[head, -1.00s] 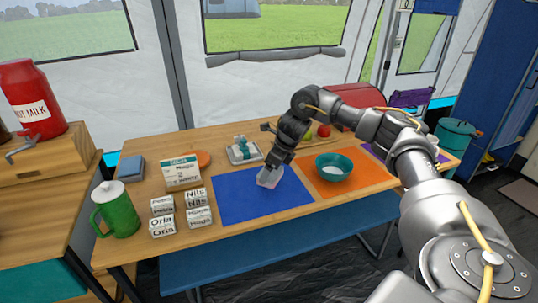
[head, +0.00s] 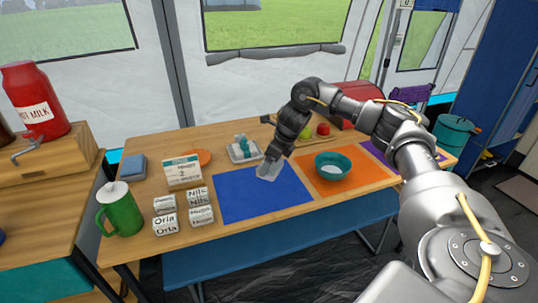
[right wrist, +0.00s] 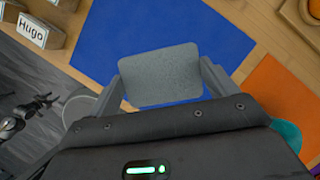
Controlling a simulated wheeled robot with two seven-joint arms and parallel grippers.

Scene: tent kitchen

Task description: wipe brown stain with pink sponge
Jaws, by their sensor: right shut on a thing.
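My right gripper (head: 270,165) is over the back part of the blue placemat (head: 255,198). It is shut on a flat, pale grey, sponge-like block (head: 267,172). In the right wrist view the block (right wrist: 160,76) sits between both fingers and looks grey, not pink. I cannot tell whether it touches the mat. No brown stain shows on the visible part of the mat; the block and gripper hide some of it. My left gripper is not in view.
A teal bowl (head: 333,166) stands on the orange placemat (head: 355,184) to the right. A blue block (head: 132,167) and a small tray (head: 243,151) lie farther back.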

